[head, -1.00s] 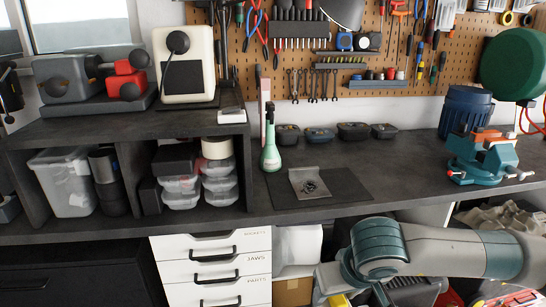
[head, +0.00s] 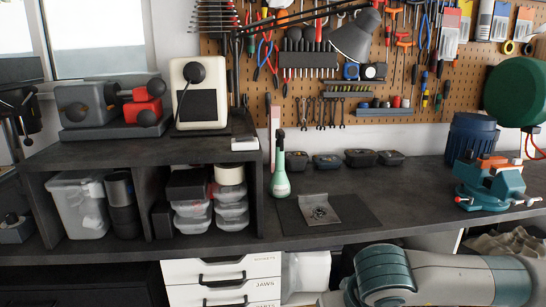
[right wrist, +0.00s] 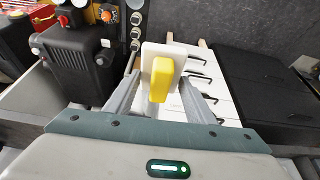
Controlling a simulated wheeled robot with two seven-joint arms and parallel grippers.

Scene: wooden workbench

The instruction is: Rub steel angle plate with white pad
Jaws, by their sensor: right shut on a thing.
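The steel angle plate (head: 320,208) is a grey metal piece on a dark mat (head: 357,211) on the workbench. A dark, ring-like patch shows on its face. My right gripper (right wrist: 160,88) is shut on the white pad (right wrist: 178,55), which has a yellow grip between the fingers. In the right wrist view the pad is in front of the white drawers, apart from the plate. My right arm enters the head view at the lower right, but its gripper is hidden below the edge. My left gripper is in neither current view.
A green bottle (head: 280,178) stands just left of the mat. Small dark bins (head: 328,162) line the back. A teal vise (head: 492,184) stands at the right. A shelf unit (head: 150,150) fills the left. The bench between mat and vise is clear.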

